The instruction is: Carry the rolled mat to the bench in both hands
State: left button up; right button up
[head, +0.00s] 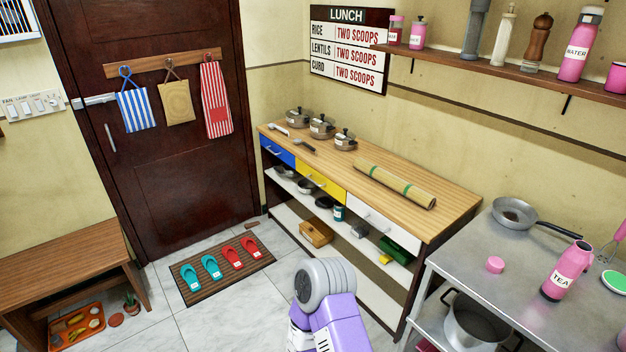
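The rolled mat (395,186) is a tan roll with green bands. It lies on the wooden top of the counter (448,198), slanting along its right half. The bench (62,252) is a brown wooden one at the left edge, by the wall and the door; its visible top is bare. Neither gripper shows in the head view. Only a purple and grey part of one of my arms shows at the bottom middle, and no fingers are visible on it.
Several lidded pots (322,127) stand at the counter's far end. A door mat (222,268) with slippers lies before the door. An orange tray (78,327) sits under the bench. A steel table (520,265) with a pan and pink bottle is at right. Tiled floor is open between.

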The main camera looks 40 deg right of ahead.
aim_at(59, 260)
jog(key=z, duration=0.2)
jog(key=i, duration=1.25)
jog(key=z, duration=1.05)
jog(key=i, duration=1.4)
jog(key=z, duration=1.2)
